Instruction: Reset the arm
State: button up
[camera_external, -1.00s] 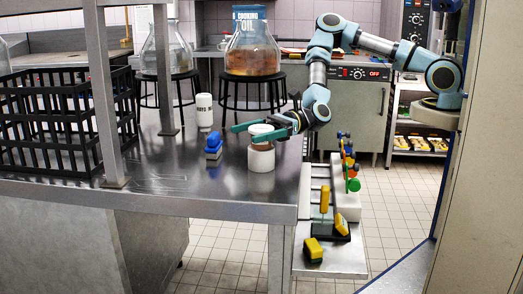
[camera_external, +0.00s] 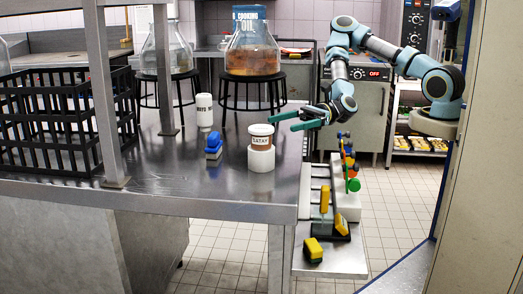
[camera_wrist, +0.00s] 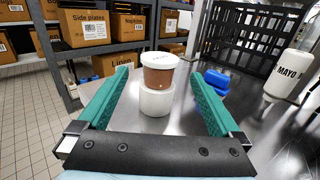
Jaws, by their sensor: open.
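My gripper (camera_external: 297,121) has green fingers spread apart with nothing between them. In the external view it hangs above the table's right part, to the right of and a little above a brown tub with a white lid labelled SATAY (camera_external: 261,137). The tub stands upright on a white round block (camera_external: 261,158) on the steel table (camera_external: 210,190), apart from the fingers. In the wrist view the tub (camera_wrist: 158,75) stands ahead, seen between the open fingers (camera_wrist: 160,95).
A blue brush-like item (camera_external: 213,147) and a white mayo bottle (camera_external: 204,111) stand left of the tub. A black crate (camera_external: 65,125) and a metal post (camera_external: 103,90) are farther left.

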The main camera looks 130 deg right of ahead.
jog(key=s+a+f+n+g+y+p, duration=0.2)
jog(key=s+a+f+n+g+p, duration=0.25)
jog(key=n, duration=0.45)
jog(key=s+a+f+n+g+y+p, duration=0.1)
jog(key=s+a+f+n+g+p, duration=0.15)
jog(key=a+n+g, duration=0.5)
jog(key=s+a+r+n+g+h+p, duration=0.1)
jog(key=s+r+n+g+p, duration=0.1)
jog(key=s+r+n, duration=0.5)
jog(key=s+a+r+n+g+h+p, duration=0.1)
jog(key=s+r+n+g+h+p, duration=0.1)
jog(key=s+r+n, duration=0.4)
notch_tip(320, 180, up, 4)
jog(key=n+p, duration=0.1)
jog(key=n, duration=0.4)
jog(key=shift+s+a, duration=0.4)
